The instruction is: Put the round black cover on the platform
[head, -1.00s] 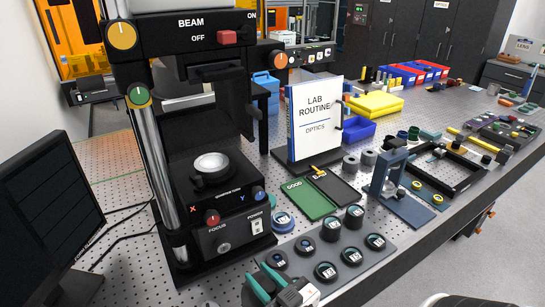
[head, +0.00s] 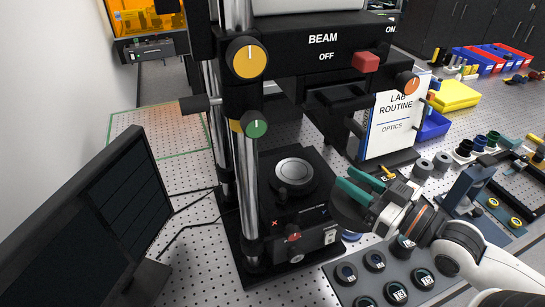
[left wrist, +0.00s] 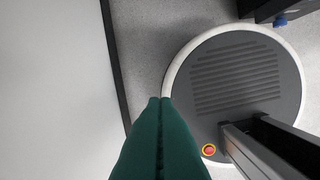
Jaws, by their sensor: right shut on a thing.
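My right gripper (head: 352,190) has teal fingers and is shut on a round black cover (head: 347,215). It holds the cover tilted, in the air just right of the interferometer's base; the fingers hide part of it. The platform (head: 272,189) is a dark round stage on the base, with a pale silver disc (head: 294,172) on it. The cover is apart from the platform, to its right. My left gripper (left wrist: 160,102) shows only in the left wrist view, its two green fingers together with nothing visible between them, above the floor.
The interferometer's post (head: 246,190) and green knob (head: 255,129) stand left of the platform, and the beam housing (head: 325,45) overhangs it. A grey tray (head: 345,297) of several round black pieces lies in front right. A monitor (head: 95,215) is at the left.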

